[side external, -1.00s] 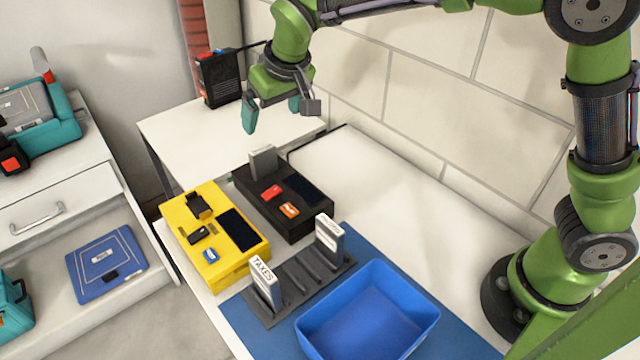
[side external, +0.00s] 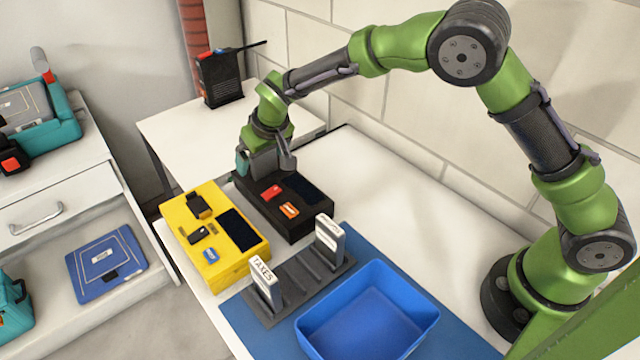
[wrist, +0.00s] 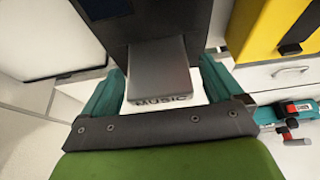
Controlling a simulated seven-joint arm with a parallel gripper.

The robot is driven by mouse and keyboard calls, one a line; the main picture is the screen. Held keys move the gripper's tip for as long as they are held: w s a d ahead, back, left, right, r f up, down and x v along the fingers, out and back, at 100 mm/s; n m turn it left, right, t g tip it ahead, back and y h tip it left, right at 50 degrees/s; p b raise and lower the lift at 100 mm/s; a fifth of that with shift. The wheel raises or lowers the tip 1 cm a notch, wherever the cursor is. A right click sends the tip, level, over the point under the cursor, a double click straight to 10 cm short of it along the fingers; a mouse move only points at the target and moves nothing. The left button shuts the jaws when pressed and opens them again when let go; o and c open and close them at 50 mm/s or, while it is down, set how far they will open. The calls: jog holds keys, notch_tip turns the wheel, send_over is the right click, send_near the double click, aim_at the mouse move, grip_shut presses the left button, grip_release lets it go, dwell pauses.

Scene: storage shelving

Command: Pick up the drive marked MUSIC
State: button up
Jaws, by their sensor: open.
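The grey drive marked MUSIC (wrist: 160,72) stands in the black box (side external: 282,222). In the wrist view it lies between the two teal fingers of my gripper (wrist: 160,88), with its white label edge toward the palm. In the side view my gripper (side external: 264,164) is lowered over the back-left end of the black box, with one finger on either side of the drive. The gripper is open; I cannot tell whether a finger touches the drive.
A yellow box (side external: 245,262) with small devices sits beside the black box. In front are a dark rack (side external: 298,278) holding a drive marked TAXES (side external: 264,283) and another drive (side external: 330,240), and an empty blue bin (side external: 368,315). The white table is clear toward the wall.

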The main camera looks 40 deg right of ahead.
jog(key=shift+w+f, duration=0.2)
jog(key=shift+f, duration=0.2)
jog(key=shift+c, duration=0.2)
jog(key=c, duration=1.2)
